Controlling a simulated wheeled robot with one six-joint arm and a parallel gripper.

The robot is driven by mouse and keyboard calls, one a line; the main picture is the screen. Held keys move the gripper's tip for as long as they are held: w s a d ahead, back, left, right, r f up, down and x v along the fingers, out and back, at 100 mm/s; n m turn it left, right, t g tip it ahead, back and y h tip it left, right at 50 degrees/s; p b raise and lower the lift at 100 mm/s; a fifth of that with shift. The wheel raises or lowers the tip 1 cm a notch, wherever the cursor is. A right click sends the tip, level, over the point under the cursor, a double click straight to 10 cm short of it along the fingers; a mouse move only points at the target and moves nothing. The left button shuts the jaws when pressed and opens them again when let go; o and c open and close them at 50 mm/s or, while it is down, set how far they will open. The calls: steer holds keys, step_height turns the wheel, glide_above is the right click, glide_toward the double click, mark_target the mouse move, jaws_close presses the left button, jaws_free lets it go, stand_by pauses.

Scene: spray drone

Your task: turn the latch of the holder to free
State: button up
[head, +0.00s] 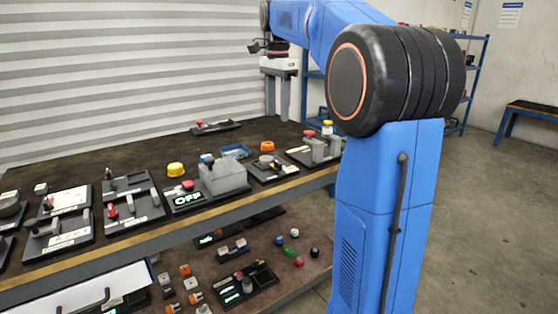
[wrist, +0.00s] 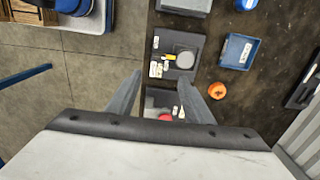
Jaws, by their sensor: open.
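My gripper (head: 277,117) is open and empty, raised above the far right part of the bench. In the wrist view its two fingers (wrist: 162,84) stand apart. Below them a dark plate with a grey block and a red knob (wrist: 165,117) is partly hidden by my gripper. Just beyond it lies a plate with a round grey disc (wrist: 184,60), a small yellow piece and white labels. In the head view this disc plate (head: 270,168) sits near the bench's front edge. I cannot tell which fixture is the holder, nor how its latch is turned.
A blue tray (head: 235,151) and an orange knob (head: 267,146) stand behind the disc plate. A grey block on an OFF panel (head: 188,199) is to its left. A plate with grey posts (head: 316,150) is to its right. More fixtures fill the left bench.

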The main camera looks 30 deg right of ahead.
mark_target(278, 162)
step_height(278, 162, down, 17)
stand_by(0.6)
steer(key=c, duration=1)
